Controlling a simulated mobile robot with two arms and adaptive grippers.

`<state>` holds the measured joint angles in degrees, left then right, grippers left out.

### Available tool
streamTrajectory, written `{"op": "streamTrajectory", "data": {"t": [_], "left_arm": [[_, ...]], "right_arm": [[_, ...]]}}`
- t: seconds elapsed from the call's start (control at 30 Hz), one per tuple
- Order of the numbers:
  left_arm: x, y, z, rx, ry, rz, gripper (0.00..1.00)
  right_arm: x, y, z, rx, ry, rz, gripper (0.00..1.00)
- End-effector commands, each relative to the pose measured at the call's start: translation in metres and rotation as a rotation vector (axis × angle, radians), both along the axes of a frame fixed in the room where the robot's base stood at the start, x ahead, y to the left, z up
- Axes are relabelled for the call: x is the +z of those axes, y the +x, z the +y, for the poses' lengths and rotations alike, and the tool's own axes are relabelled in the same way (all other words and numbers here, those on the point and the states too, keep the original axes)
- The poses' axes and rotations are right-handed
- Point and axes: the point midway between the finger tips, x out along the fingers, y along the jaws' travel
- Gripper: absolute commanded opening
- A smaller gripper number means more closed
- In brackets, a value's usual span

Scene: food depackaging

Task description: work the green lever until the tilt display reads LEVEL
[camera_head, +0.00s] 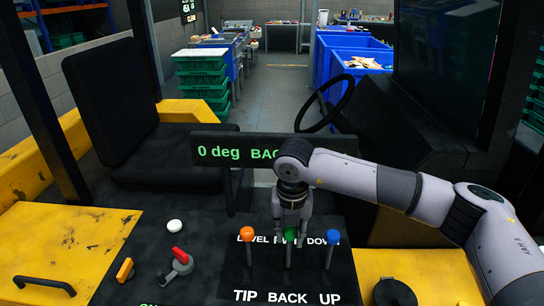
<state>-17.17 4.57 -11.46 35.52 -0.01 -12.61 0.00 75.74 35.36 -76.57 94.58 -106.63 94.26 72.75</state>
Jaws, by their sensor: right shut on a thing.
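The green lever (291,236) stands in the middle of a black panel, between an orange lever (247,236) and a blue lever (333,238). My right gripper (291,228) reaches down from above and is shut on the green lever's knob. The tilt display (232,152) shows "0 deg BAC" in green; the rest of its text is hidden behind my right arm. The green lever's labels read "BACK" on the near side and a partly hidden word on the far side. My left gripper is not in view.
A red-handled control (180,262), an orange switch (125,270) and a white knob (174,226) sit left of the levers. The orange and blue levers stand close on either side of my gripper. A black seat (112,100) and steering wheel (332,100) are beyond the display.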

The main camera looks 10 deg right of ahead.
Motion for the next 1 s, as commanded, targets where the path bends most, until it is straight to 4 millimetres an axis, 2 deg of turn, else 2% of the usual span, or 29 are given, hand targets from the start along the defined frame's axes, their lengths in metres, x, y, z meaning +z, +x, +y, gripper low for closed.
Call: {"op": "streamTrajectory", "data": {"t": [0.43,1.0], "left_arm": [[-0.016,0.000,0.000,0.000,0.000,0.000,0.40],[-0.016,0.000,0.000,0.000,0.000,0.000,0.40]], "right_arm": [[-0.003,0.026,-0.008,-0.004,0.000,-0.005,0.14],[0.000,0.029,-0.009,-0.003,0.001,-0.008,0.13]]}}
